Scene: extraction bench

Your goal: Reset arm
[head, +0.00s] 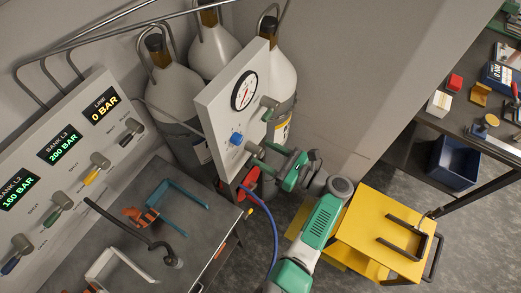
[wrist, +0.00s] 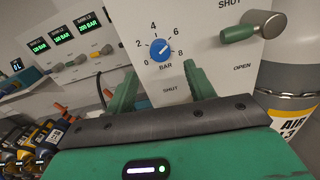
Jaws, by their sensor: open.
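My gripper (wrist: 158,90) is open and empty in the wrist view. Its two green fingers stand apart in front of a white panel (wrist: 184,20). A green-handled lever (wrist: 252,27) sits at the panel's upper right, near SHUT. In the head view my green and grey arm reaches from the bottom to the panel (head: 221,110), with its round gauge (head: 244,91) and blue knob (head: 236,138). The fingertips are hard to make out there.
Several gas cylinders (head: 172,85) stand behind the panel. A bank panel (head: 60,165) with lit pressure displays and levers is at left, above a grey bench (head: 190,235). A yellow cart (head: 375,225) stands right of my arm. A dark table (head: 460,115) holds small items at far right.

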